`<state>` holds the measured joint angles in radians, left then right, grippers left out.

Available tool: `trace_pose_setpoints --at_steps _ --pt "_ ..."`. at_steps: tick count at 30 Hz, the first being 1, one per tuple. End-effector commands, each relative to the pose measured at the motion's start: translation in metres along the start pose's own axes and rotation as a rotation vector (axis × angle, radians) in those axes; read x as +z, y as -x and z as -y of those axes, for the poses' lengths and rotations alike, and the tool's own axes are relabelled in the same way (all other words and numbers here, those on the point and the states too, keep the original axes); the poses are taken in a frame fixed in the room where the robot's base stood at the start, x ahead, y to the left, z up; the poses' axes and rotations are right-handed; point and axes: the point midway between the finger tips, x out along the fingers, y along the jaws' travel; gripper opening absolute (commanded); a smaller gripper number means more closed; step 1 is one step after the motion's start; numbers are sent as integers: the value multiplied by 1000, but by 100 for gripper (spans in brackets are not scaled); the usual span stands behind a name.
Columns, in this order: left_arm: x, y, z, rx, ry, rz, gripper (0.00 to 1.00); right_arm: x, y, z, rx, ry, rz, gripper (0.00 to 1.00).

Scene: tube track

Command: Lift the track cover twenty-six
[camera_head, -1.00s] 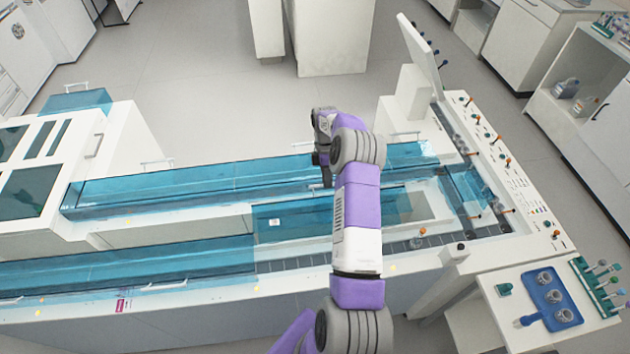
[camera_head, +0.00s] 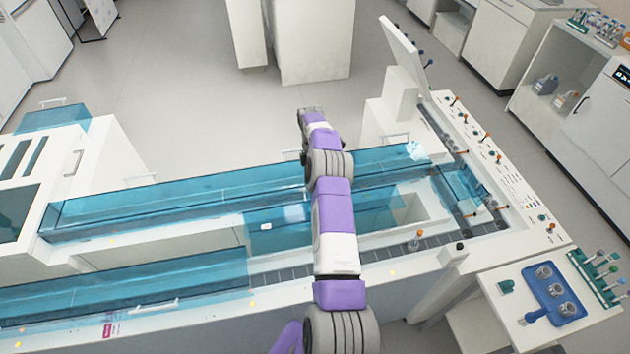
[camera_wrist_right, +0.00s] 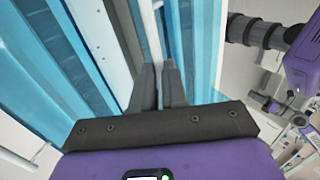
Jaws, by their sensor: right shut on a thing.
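The long, clear blue track cover (camera_head: 170,198) lies lengthwise over the rear channel of the white track machine in the head view. It also fills the upper left of the right wrist view (camera_wrist_right: 50,60). My right arm crosses in front of its middle and hides part of it. My right gripper (camera_wrist_right: 158,82) has its two dark fingers close together around a thin pale part at the cover's edge; the exact contact is partly hidden. In the head view the wrist is behind the cover's rear edge and the fingertips are mostly hidden. My left gripper is not in view. No number can be read.
A second blue cover (camera_head: 120,290) lies along the front channel. A shorter blue cover (camera_head: 275,225) sits between them. A control panel (camera_head: 510,195) with several orange-topped knobs is at the right. A blue tray (camera_head: 550,293) stands at the lower right. Floor behind the machine is open.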

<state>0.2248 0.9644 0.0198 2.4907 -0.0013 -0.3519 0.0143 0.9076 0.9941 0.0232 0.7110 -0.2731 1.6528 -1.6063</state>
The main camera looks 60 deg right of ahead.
Motion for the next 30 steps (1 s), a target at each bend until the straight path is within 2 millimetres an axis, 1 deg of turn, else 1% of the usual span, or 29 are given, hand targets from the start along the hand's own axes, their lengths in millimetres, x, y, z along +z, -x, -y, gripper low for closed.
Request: trace_pose_setpoints --at_steps 1,9,10,14,15,23,26,30 --pt "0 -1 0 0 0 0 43 0 -9 -2 -9 1 -1 0" --pt "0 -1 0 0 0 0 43 0 -9 -3 -5 1 0 0" --pt "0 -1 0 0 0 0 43 0 -9 -3 -6 1 0 17" --pt "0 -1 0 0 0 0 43 0 -7 -2 -4 0 0 37" --pt "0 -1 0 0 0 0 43 0 -7 -2 -3 0 0 38" --pt "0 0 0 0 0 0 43 0 -3 -2 1 1 1 38" --pt "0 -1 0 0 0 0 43 0 5 2 4 1 1 38" --pt "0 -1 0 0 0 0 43 0 26 13 5 1 1 38"
